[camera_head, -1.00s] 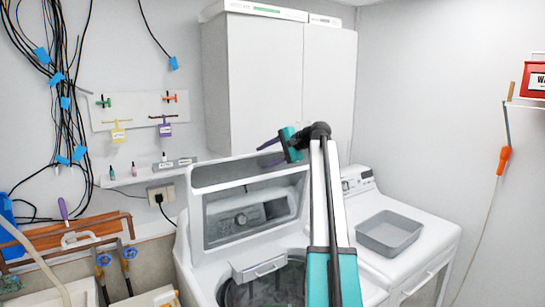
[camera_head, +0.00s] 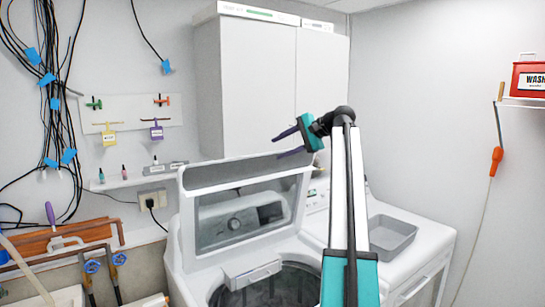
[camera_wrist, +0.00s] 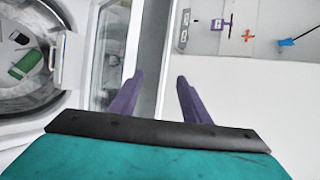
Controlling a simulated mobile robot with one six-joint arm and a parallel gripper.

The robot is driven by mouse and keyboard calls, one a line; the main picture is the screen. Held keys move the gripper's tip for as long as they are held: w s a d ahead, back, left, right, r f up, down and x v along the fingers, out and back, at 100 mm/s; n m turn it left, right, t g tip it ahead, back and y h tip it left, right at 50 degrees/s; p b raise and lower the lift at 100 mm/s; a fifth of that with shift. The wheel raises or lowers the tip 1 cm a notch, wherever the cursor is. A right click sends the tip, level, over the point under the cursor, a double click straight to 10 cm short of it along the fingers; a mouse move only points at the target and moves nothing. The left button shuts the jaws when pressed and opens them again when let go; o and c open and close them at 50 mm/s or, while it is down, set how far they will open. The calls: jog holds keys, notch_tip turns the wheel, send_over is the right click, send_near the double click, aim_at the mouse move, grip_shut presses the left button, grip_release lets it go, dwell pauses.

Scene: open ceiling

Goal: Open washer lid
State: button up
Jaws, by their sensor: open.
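The white washer lid (camera_head: 187,178) stands raised and upright at the back of the washer (camera_head: 186,272), with a clear window in it. The drum opening below it is uncovered. My gripper (camera_head: 277,147) is open at the upper right of the lid, near its top edge. In the wrist view, the purple fingers of my gripper (camera_wrist: 160,78) are apart, with the lid's grey edge (camera_wrist: 150,50) between them in the picture. Nothing is held. I cannot tell whether a finger touches the lid.
A white dryer (camera_head: 425,265) stands at right with a grey tub (camera_head: 385,238) on top. A white cabinet (camera_head: 258,90) hangs behind the lid. The drum (camera_wrist: 25,60) holds a green item (camera_wrist: 26,64). Pipes and cables run along the left wall.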

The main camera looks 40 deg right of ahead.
jog(key=shift+v, duration=1.35)
